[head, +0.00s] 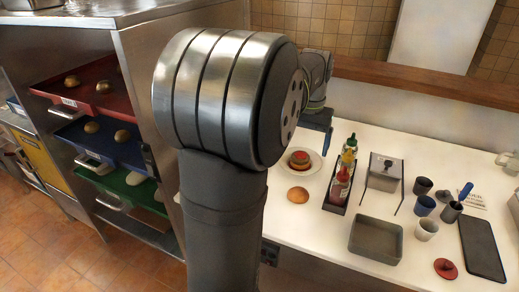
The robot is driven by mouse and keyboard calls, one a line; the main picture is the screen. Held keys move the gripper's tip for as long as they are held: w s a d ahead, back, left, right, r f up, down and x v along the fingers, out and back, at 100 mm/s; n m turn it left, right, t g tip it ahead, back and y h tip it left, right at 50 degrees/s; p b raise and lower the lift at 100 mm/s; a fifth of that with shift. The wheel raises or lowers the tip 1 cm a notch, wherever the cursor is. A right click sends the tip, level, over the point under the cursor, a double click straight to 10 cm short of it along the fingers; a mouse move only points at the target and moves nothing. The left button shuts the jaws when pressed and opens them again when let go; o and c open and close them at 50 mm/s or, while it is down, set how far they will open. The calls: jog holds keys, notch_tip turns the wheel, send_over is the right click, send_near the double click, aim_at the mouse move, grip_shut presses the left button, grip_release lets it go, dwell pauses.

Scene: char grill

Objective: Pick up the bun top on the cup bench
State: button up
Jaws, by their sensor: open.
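A round golden-brown bun top (298,194) lies on the white bench (300,228), just in front of a plate and left of the bottle rack. My gripper (324,134) shows only in part behind my large arm joint. It is open, above and behind the plate, apart from the bun top. The arm hides much of the gripper, and I see nothing held in it.
A plate (314,172) holds a stacked burger. A bottle rack (335,204), a lidded metal box (384,172), an empty grey tray (376,240) and several cups stand to the right. A shelf unit with coloured bun trays (92,92) is at left.

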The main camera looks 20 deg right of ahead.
aim_at(296, 192)
jog(key=a+f+n+h, duration=0.25)
jog(key=a+n, duration=0.25)
jog(key=n, duration=0.9)
jog(key=a+f+n+h, duration=0.1)
jog(key=a+n+h, duration=0.4)
jog(key=n, duration=0.8)
jog(key=shift+y, duration=0.75)
jog(key=x, duration=1.1)
jog(key=shift+f, duration=0.25)
jog(key=shift+x, duration=2.6)
jog(key=shift+s+d+r, duration=0.15)
jog(key=c, duration=1.1)
